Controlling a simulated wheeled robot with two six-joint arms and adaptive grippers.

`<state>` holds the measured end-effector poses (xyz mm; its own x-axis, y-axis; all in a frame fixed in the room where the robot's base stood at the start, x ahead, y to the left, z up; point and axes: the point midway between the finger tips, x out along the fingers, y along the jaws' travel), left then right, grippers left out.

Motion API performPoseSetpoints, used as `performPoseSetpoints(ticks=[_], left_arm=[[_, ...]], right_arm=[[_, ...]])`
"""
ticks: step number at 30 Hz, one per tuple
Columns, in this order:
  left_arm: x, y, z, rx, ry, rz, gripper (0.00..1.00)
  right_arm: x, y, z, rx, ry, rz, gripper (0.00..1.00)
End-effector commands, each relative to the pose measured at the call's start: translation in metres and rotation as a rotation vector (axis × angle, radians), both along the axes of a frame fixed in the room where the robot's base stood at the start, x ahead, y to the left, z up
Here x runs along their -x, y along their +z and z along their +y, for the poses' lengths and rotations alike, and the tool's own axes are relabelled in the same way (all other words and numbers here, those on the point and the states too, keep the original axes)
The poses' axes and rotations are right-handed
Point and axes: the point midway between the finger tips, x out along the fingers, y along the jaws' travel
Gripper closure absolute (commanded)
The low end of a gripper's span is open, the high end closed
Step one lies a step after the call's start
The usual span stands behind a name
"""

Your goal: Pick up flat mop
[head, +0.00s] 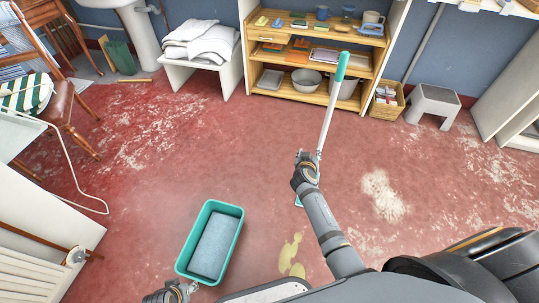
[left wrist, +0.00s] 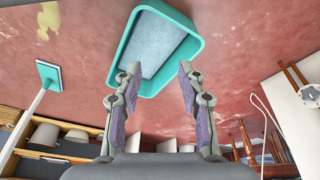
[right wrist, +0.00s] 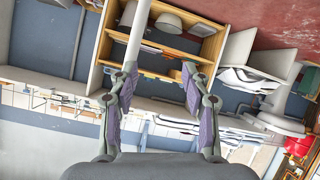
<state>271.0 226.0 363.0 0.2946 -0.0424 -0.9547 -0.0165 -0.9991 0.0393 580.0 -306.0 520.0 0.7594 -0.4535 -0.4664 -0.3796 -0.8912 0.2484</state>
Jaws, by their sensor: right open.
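The flat mop stands tilted on the floor. Its white pole (head: 328,115) rises to a teal grip (head: 342,66), and its teal head (head: 299,202) is partly hidden behind my right arm. The left wrist view shows the mop head (left wrist: 48,76) flat on the floor. My right gripper (head: 313,157) is at the lower pole and is open. In the right wrist view the pole (right wrist: 138,32) runs down to the left fingertip; I cannot tell whether it lies between the fingers. My left gripper (left wrist: 158,72) is open and empty near the teal tub's lower edge.
The teal tub (head: 238,211) with a grey-blue speckled surface inside stands on the worn red floor. A wooden shelf (head: 266,36), a wicker basket (head: 387,107) and a grey stool (head: 433,96) line the back. A white cabinet (head: 70,215) stands at left. Yellowish stains mark the floor.

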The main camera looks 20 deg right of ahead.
Motion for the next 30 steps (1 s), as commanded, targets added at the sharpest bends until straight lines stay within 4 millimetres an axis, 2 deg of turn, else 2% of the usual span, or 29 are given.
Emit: performPoseSetpoints(ticks=[1,3,6,10,15,24,30], left_arm=[[-0.008,-0.019,-0.006,0.015,-0.007,-0.024,0.6],[-0.015,-0.006,-0.013,0.031,-0.016,-0.046,0.6],[-0.019,0.012,-0.02,0.049,-0.028,-0.068,0.6],[-0.021,0.029,-0.025,0.059,-0.037,-0.083,0.6],[-0.021,0.036,-0.026,0.062,-0.038,-0.087,0.6],[-0.022,0.033,-0.026,0.066,-0.037,-0.101,0.6],[-0.023,0.032,-0.027,0.066,-0.036,-0.107,0.6]], right_arm=[[-0.02,0.01,-0.008,0.02,-0.053,-0.121,0.52],[-0.032,0.057,-0.02,0.043,-0.127,-0.267,0.52],[-0.034,0.109,-0.032,0.057,-0.209,-0.429,0.52],[-0.029,0.147,-0.04,0.064,-0.265,-0.539,0.52],[-0.03,0.159,-0.044,0.068,-0.274,-0.56,0.52],[-0.064,0.158,-0.074,0.069,-0.271,-0.557,0.52],[-0.069,0.157,-0.079,0.067,-0.272,-0.557,0.52]])
